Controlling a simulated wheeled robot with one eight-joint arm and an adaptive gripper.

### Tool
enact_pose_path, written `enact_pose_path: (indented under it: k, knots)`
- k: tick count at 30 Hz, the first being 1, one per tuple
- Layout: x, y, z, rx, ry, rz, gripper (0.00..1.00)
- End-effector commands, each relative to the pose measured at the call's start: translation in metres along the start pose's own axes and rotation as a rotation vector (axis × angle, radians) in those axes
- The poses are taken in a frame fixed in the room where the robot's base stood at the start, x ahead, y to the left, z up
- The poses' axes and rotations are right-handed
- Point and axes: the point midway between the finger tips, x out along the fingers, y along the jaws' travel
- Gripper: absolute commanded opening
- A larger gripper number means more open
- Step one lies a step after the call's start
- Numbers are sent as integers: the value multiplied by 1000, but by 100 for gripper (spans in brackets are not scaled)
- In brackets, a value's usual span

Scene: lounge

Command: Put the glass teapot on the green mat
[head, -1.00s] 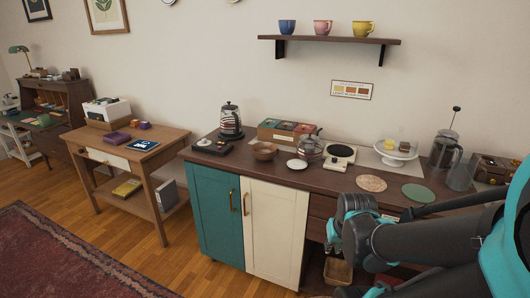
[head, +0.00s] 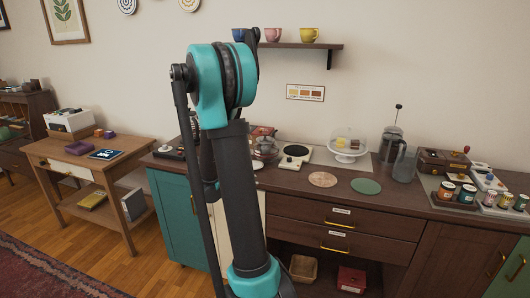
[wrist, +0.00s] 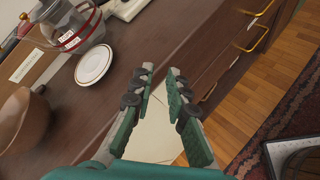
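The glass teapot (head: 264,146) stands on the dark wooden counter, just right of my raised arm in the head view. It also shows at the upper left of the wrist view (wrist: 76,26), clear with a reddish band. The green mat (head: 366,186) is a flat, bare disc near the counter's front edge, right of the teapot. My gripper (wrist: 160,74) is open and empty in the wrist view, apart from the teapot, with a pale cabinet door beyond its fingers. In the head view the gripper is hidden behind my arm.
A white saucer (wrist: 94,65) lies beside the teapot, and a brown bowl (wrist: 14,122) is near it. A white scale (head: 294,156), a round tan mat (head: 322,180), a domed cake stand (head: 346,152) and a glass jug (head: 404,165) stand further right. A shelf (head: 305,47) hangs above.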

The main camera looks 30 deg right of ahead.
Motion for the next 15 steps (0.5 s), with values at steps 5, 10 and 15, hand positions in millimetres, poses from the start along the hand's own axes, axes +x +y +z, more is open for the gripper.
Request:
enact_pose_path:
  k: [5, 10, 15]
  knots:
    - [34, 46, 4, -283, -241, 48, 15]
    - [50, 72, 5, -490, -430, 47, 15]
    - [57, 84, 5, -596, -534, 32, 15]
